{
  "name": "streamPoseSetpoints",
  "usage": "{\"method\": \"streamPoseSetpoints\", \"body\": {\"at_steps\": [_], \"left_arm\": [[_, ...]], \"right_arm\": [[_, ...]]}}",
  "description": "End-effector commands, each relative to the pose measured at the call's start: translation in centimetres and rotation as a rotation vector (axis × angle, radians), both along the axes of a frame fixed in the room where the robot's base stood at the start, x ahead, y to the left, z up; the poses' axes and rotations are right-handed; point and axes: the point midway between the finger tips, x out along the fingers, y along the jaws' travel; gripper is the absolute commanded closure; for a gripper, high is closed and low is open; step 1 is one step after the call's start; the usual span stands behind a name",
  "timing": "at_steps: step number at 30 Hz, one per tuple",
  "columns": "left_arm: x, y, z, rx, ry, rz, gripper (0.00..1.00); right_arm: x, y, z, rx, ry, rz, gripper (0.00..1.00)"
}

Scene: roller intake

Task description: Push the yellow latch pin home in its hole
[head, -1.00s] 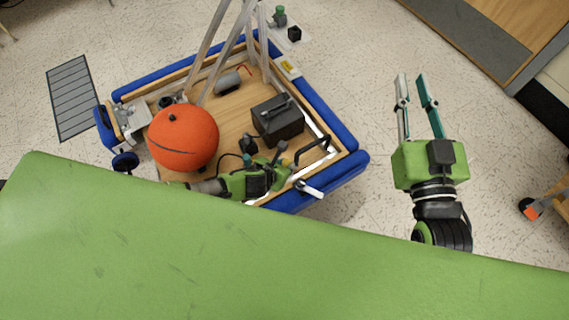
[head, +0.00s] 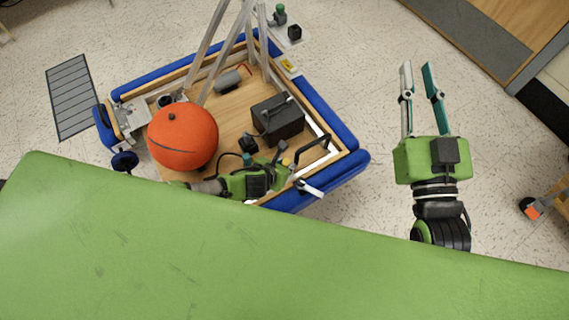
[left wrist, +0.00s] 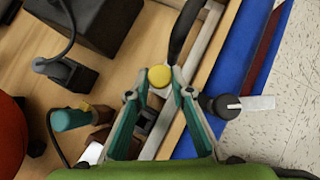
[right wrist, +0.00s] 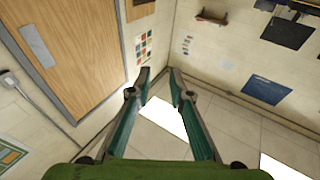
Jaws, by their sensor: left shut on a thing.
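The yellow latch pin (left wrist: 159,76) shows as a round yellow head between the fingertips of my left gripper (left wrist: 158,80) in the left wrist view. My left gripper is shut on it. In the head view the pin's small yellow head (head: 285,161) shows beside my left gripper (head: 279,166), at the near right part of the wooden robot base. The pin's shaft and its hole are hidden, so its depth cannot be told. My right gripper (head: 418,66) is open and empty over the floor to the right; its spread fingers also show in the right wrist view (right wrist: 160,75).
The base has blue bumpers (head: 325,110) and carries an orange ball (head: 183,136), a black battery (head: 278,119) and upright metal bars. A black handle (left wrist: 186,30) rises just beyond the pin. A dark knob with a pale lever (left wrist: 250,103) stands right of my left fingers.

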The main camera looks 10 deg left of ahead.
Motion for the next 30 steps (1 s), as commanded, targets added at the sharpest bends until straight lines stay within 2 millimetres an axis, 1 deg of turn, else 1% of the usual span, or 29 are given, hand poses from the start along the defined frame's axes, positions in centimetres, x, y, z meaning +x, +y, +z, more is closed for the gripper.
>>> {"method": "streamPoseSetpoints", "body": {"at_steps": [18,30], "left_arm": [[0.0,0.0,-0.4,0.000,-0.001,0.000,1.00],[0.0,0.0,-0.7,0.000,-0.001,0.000,1.00]], "right_arm": [[-0.3,0.1,1.8,0.022,-0.078,0.005,0.81],[-0.6,0.2,2.5,0.033,-0.118,0.008,0.81]]}}
